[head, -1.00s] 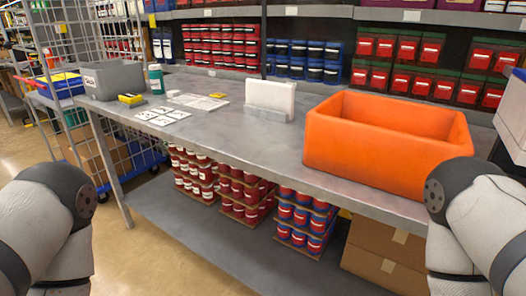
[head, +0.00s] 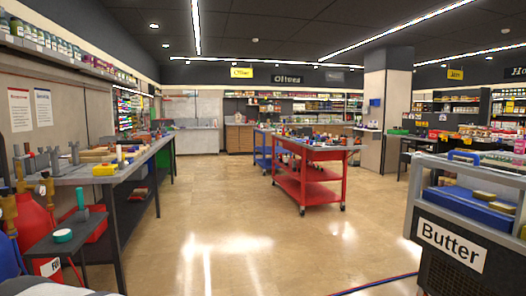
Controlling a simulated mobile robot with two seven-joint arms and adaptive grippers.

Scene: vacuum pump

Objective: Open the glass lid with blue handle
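A grey case labelled "Butter" (head: 448,245) stands at the right edge of the head view, partly cut off by the frame. A small blue handle (head: 464,155) sits at the upper far edge of this case. The panel at the handle looks like a pale lid, but I cannot clearly tell glass or how far it is open. Blue boxes (head: 470,204) show inside the case. Neither of my grippers is in view.
A red cart (head: 306,182) with several items on top stands in the middle. A long workbench (head: 125,170) with tools runs along the left, with a small dark side table (head: 68,238) in front. The tiled floor between is clear. A cable lies near the case.

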